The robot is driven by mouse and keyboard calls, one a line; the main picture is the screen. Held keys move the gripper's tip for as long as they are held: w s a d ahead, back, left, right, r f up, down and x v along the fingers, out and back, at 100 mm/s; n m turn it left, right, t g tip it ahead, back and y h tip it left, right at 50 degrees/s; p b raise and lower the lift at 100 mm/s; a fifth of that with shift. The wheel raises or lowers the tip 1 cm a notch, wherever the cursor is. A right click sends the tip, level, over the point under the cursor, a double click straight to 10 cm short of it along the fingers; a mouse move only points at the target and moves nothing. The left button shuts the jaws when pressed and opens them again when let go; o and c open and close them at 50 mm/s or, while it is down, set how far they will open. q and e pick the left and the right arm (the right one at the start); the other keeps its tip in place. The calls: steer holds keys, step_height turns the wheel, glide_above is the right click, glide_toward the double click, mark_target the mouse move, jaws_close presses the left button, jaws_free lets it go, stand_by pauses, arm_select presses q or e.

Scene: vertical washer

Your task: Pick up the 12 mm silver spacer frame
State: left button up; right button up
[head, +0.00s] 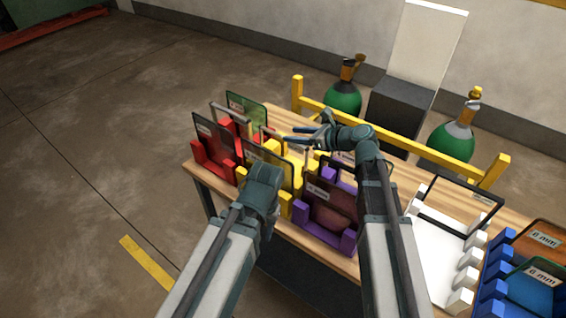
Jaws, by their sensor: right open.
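My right gripper (308,136) is open, its fingers pointing left, above the wooden table behind the yellow rack (303,182). I see nothing clearly between its fingers. My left gripper (264,178) is low in front of the yellow rack; its fingertips are hidden. A thin grey frame (229,110) stands upright in the red rack (214,164), left of my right gripper and apart from it. Other thin frame edges show by the yellow and purple racks, partly hidden by my arms. Size labels there are too small to read, so I cannot tell which frame is 12 mm silver.
Dark panes stand in the red, yellow and purple (318,234) racks. A white rack (437,250) holds a black frame (467,190). A blue rack (492,290) holds panes labelled 6 mm. A yellow rail (400,130) and green gas cylinders (342,102) stand behind the table.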

mark_target(277, 134)
steer(key=shift+a, duration=0.1)
steer(key=b+x, duration=0.2)
steer(key=x, duration=0.3)
steer(key=shift+a+f, duration=0.15)
steer(key=shift+a, duration=0.05)
steer(key=shift+s, duration=0.1)
steer(key=shift+c, duration=0.2)
jaws_close()
stand_by(1.0)
